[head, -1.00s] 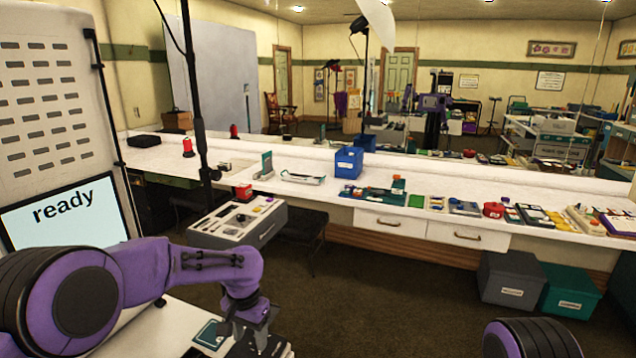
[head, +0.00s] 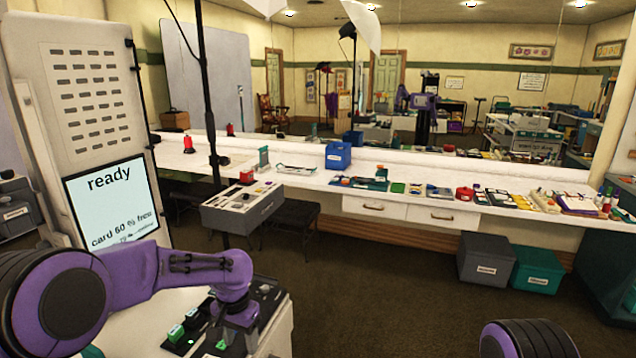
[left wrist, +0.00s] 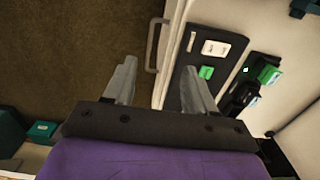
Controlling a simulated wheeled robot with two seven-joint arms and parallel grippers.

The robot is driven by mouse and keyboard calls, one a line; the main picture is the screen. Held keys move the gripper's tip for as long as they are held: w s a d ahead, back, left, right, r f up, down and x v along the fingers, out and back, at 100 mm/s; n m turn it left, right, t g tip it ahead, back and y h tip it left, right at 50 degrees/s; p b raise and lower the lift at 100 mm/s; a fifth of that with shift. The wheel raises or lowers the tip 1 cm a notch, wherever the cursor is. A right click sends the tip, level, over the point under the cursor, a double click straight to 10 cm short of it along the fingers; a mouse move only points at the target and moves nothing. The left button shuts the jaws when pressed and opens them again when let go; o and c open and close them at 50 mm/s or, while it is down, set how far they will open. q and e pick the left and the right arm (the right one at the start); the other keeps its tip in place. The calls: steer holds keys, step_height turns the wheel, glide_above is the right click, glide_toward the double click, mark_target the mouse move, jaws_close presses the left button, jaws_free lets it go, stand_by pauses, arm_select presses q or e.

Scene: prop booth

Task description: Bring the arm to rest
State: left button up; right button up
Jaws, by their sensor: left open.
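My left arm (head: 165,273) comes in from the left in the head view, bent, with its wrist turned down over a white cabinet top. My left gripper shows in the left wrist view (left wrist: 158,85) with its two grey fingers wide apart and nothing between them. Below it are the cabinet's edge and handle and a dark panel with green and white pieces. In the head view its fingertips are hard to make out. Of my right arm, only a dark, purple-ringed part (head: 527,340) shows at the bottom right; its gripper is out of view.
A screen (head: 110,205) reading "ready" stands behind my left arm. A dark panel (head: 178,338) with green blocks lies on the cabinet close to the gripper. A grey console (head: 243,208) stands beyond. A long white counter holds a blue bin (head: 337,156). The middle floor is clear.

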arm_select(q)
steer(key=s+a+f+n+t+h, duration=0.1)
steer(key=s+f+n, duration=0.2)
steer(key=s+f, duration=0.55)
steer(key=s+f+n, duration=0.2)
steer(key=s+f, duration=0.4)
steer(key=f, duration=0.6)
steer(key=s+a+f+n+y, duration=0.1)
steer(key=s+a+n, duration=0.1)
steer(key=s+a, duration=0.2)
steer(key=s+a+f+n+t+y+b, duration=0.1)
steer(key=s+a, duration=0.3)
steer(key=s, duration=0.7)
steer(key=s+a+f+n+t+y+b, duration=0.1)
steer(key=s+a+n+y, duration=0.1)
steer(key=s, duration=0.5)
steer(key=shift+s+a+f+n, duration=0.15)
steer(key=shift+s+a+n, duration=0.2)
steer(key=shift+a, duration=0.55)
arm_select(e)
steer(key=shift+f, duration=0.95)
arm_select(q)
steer(key=shift+w, duration=0.1)
